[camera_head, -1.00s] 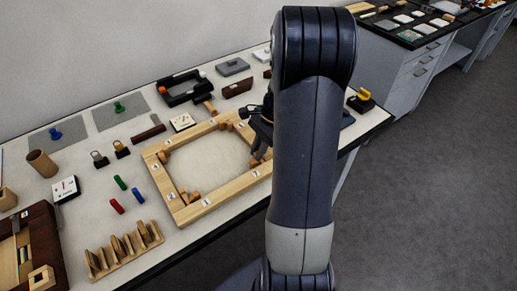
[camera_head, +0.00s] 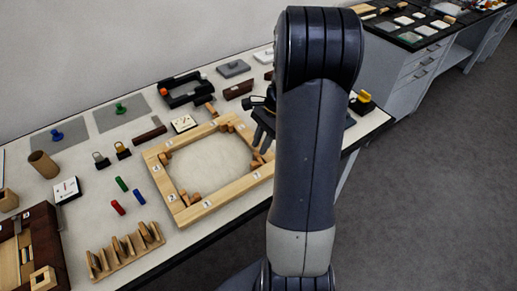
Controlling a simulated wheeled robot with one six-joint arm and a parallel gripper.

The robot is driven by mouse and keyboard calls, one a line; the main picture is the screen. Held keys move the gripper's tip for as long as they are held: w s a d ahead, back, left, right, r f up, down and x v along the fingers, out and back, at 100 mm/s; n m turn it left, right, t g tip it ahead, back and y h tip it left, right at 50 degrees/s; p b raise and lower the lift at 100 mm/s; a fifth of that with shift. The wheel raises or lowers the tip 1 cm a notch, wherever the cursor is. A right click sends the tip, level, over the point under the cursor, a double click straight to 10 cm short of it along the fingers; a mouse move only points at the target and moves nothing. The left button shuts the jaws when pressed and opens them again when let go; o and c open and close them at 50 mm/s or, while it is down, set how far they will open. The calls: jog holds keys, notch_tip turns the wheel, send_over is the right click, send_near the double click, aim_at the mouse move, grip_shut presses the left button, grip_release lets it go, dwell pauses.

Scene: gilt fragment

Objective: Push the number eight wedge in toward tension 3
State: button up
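A light wood frame (camera_head: 157,177) lies on the bench with small numbered labels along its bars. Short wooden wedges sit in its inner corners: a pair at the near corner (camera_head: 190,198), one at the left corner (camera_head: 166,156), and more at the right (camera_head: 257,155). The digits are too small to tell which wedge is number eight. My gripper (camera_head: 263,118) is at the frame's right-hand side, dark and partly hidden behind my arm. Its fingertips point down near the right wedges. I cannot tell whether it touches one or how far it is open.
A white card with a dial-like mark (camera_head: 184,123) lies behind the frame, and a similar one (camera_head: 66,190) at left. A slotted wooden rack (camera_head: 125,252), coloured pegs (camera_head: 122,184) and a black holder (camera_head: 186,90) stand around. Bare bench shows between these items.

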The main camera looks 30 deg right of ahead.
aim_at(257, 153)
jog(key=v, duration=0.8)
jog(key=shift+a+f, duration=0.1)
jog(key=shift+f, duration=0.05)
jog(key=x, duration=1.1)
jog(key=shift+s+b, duration=0.25)
jog(key=shift+b, duration=0.1)
jog(key=shift+v, duration=0.9)
jog(key=shift+f, duration=0.1)
